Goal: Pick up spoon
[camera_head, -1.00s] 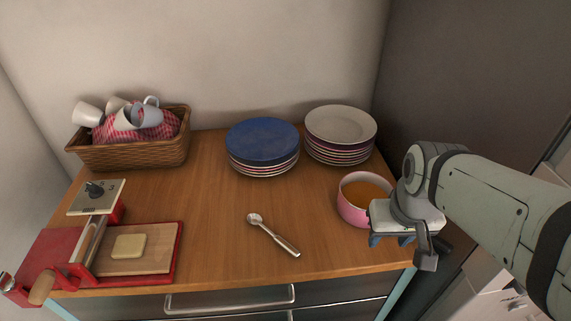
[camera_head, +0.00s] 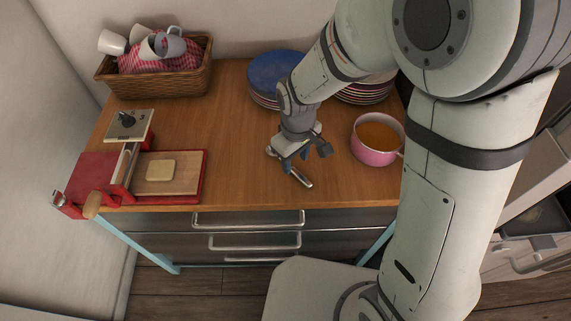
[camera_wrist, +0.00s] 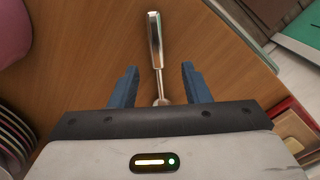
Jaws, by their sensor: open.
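The metal spoon (camera_head: 301,178) lies on the wooden counter top (camera_head: 235,150), near its front edge. In the head view my gripper (camera_head: 296,163) is over the spoon and hides its middle part. In the wrist view the spoon (camera_wrist: 155,45) runs between the two blue fingers of my gripper (camera_wrist: 159,88), its handle pointing away and its bowl end partly hidden by the gripper body. The fingers are apart on either side of the spoon and do not touch it. How high they are above the counter is hard to tell.
A pink pot (camera_head: 376,152) of orange liquid stands to the right. Plate stacks with a blue top plate (camera_head: 270,70) stand behind my arm. A wicker basket (camera_head: 185,84) with cups is at the back left. A red slicer with a board (camera_head: 190,178) is at the front left.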

